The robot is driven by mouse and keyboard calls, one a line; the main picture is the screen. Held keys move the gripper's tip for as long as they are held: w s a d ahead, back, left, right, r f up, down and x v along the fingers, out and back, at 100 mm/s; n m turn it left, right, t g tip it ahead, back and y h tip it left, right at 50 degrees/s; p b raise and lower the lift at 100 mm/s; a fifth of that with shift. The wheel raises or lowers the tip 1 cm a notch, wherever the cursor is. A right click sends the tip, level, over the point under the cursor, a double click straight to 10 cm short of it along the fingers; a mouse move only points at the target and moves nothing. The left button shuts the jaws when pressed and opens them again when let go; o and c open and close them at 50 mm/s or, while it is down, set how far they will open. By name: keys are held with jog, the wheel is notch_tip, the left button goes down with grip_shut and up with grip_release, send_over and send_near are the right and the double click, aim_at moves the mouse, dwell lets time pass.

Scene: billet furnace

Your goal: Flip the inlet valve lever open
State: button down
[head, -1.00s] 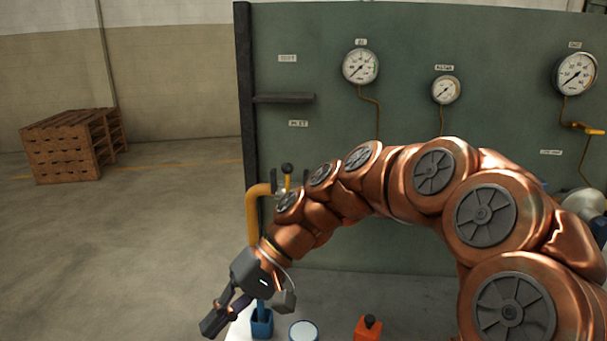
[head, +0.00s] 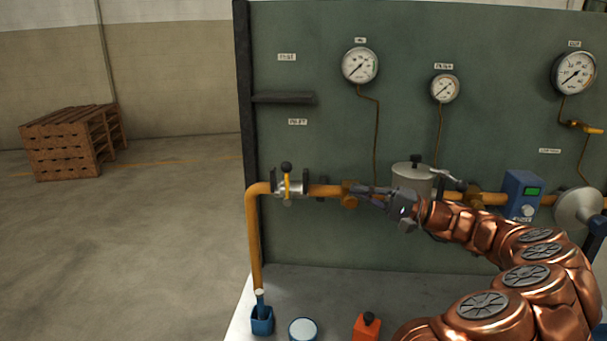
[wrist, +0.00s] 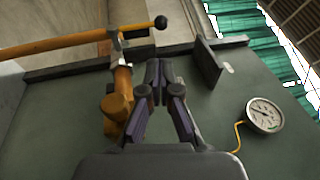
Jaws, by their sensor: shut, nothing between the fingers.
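The inlet valve (head: 289,188) sits on the yellow pipe at the left of the green panel, below a small label. Its lever (head: 286,169) has a black ball knob and stands up from the valve body in the head view. In the wrist view the black knob (wrist: 160,22) shows at the top, on a rod reaching right from the valve. My gripper (head: 354,189) is shut and empty, in front of the pipe to the right of the valve, pointing left. Its closed fingertips (wrist: 160,72) show in the wrist view, apart from the lever.
A dark shelf (head: 284,98) juts from the panel above the valve. A grey canister (head: 413,178) and a blue meter (head: 521,195) stand along the pipe to the right.

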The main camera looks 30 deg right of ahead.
jog(key=shift+w+a, duration=0.1)
jog(key=shift+a, duration=0.05)
jog(key=p, duration=0.5)
send_near(287, 183)
jog(key=w+a+r, duration=0.3)
jog(key=w+r, duration=0.1)
jog(key=r, duration=0.1)
jog(key=shift+w+a+f, duration=0.1)
jog(key=shift+w+a, duration=0.1)
jog(key=shift+w, duration=0.25)
